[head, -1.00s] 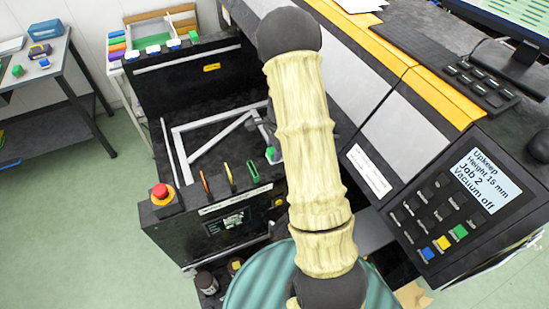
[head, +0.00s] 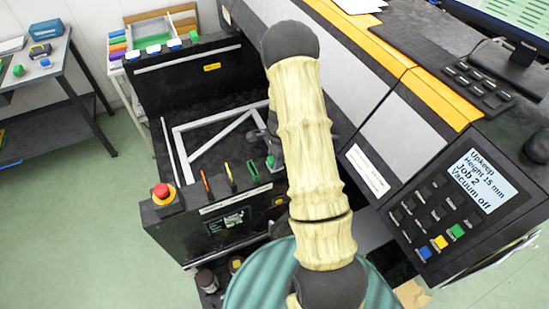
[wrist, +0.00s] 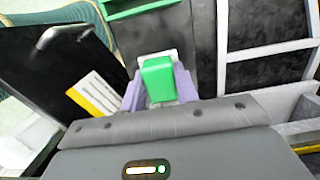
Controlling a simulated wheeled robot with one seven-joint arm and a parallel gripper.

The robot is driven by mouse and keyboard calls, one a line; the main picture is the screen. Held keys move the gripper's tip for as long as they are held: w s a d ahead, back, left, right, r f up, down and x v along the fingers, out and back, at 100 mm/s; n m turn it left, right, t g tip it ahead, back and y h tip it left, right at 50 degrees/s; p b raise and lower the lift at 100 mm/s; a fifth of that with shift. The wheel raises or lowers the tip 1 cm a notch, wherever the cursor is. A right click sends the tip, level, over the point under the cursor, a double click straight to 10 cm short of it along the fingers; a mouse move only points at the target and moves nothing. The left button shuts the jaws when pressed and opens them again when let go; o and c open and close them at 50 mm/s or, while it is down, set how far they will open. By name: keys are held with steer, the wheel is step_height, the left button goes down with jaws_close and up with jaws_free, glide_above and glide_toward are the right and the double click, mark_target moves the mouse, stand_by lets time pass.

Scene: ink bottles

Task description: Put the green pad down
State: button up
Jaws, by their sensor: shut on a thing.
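The green pad (wrist: 157,78) is a small bright green block with pale edging, held between the purple fingers of my gripper (wrist: 157,88) in the wrist view. In the head view the pad (head: 270,162) shows as a small green spot left of my arm, close to a green-rimmed slot (head: 253,171) on the black machine's front ledge. That slot's green rim (wrist: 140,8) also shows at the top of the wrist view, apart from the pad. My arm hides most of the gripper in the head view. I cannot tell whether the pad touches the surface below.
A white angled frame (head: 215,133) lies on the black machine bed. Orange and yellow tools (head: 228,174) stand in the ledge, left of the slot. A red stop button (head: 161,190) is at its left corner. A control panel (head: 455,205) stands at right.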

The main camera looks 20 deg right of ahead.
steer(key=shift+f, duration=0.15)
steer(key=o, duration=0.9)
steer(key=shift+o, duration=0.2)
step_height(320, 180, up, 12)
steer(key=d+b, duration=0.1)
steer(key=b, duration=0.1)
steer(key=shift+d+b, duration=0.25)
steer(key=shift+b, duration=0.05)
steer(key=s+a+r+n+t, duration=0.1)
steer(key=s+a+r+n, duration=0.2)
steer(key=s+a+n, duration=0.3)
steer(key=s+a+r+n+t+h, duration=0.1)
steer(key=s+a+r+n, duration=0.3)
steer(key=s+n, duration=0.6)
steer(key=shift+a+n+t, duration=0.3)
steer(key=shift+a+n, duration=0.55)
steer(key=shift+n, duration=0.15)
